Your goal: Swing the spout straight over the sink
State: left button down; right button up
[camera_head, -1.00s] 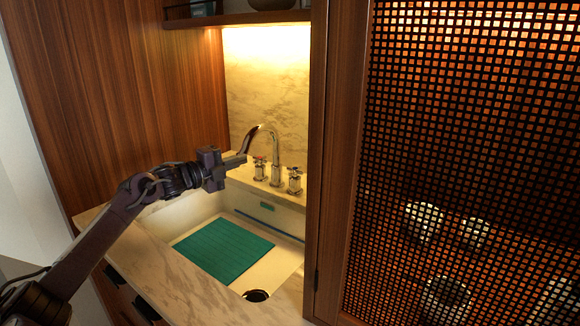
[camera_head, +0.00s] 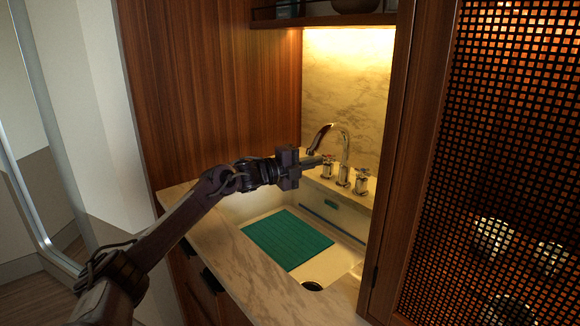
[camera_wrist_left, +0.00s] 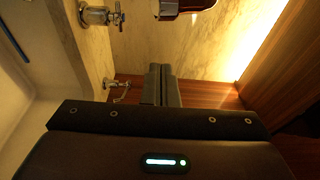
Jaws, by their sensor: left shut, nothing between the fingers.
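The chrome spout (camera_head: 335,128) rises in an arch from the ledge behind the sink and points left toward the wood wall, its darker tip hanging down. The sink (camera_head: 253,205) is a pale basin in front and below. My left gripper (camera_head: 319,162) is shut and empty, its fingertips just below the spout tip in the head view; I cannot tell if they touch. In the left wrist view the shut fingers (camera_wrist_left: 162,84) stand apart from the spout end (camera_wrist_left: 182,8) at the top edge. My right gripper is not in view.
Cross-shaped tap handles (camera_head: 361,181) stand beside the spout base, close to my fingers. A wood wall (camera_head: 215,90) is at left, a lattice cabinet door (camera_head: 515,130) at right, a shelf above.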

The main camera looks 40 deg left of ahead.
pick_arm(q)
jog(key=s+a+b, duration=0.3)
jog(key=s+a, duration=0.3)
jog(key=a, duration=0.1)
jog(key=shift+s, duration=0.4)
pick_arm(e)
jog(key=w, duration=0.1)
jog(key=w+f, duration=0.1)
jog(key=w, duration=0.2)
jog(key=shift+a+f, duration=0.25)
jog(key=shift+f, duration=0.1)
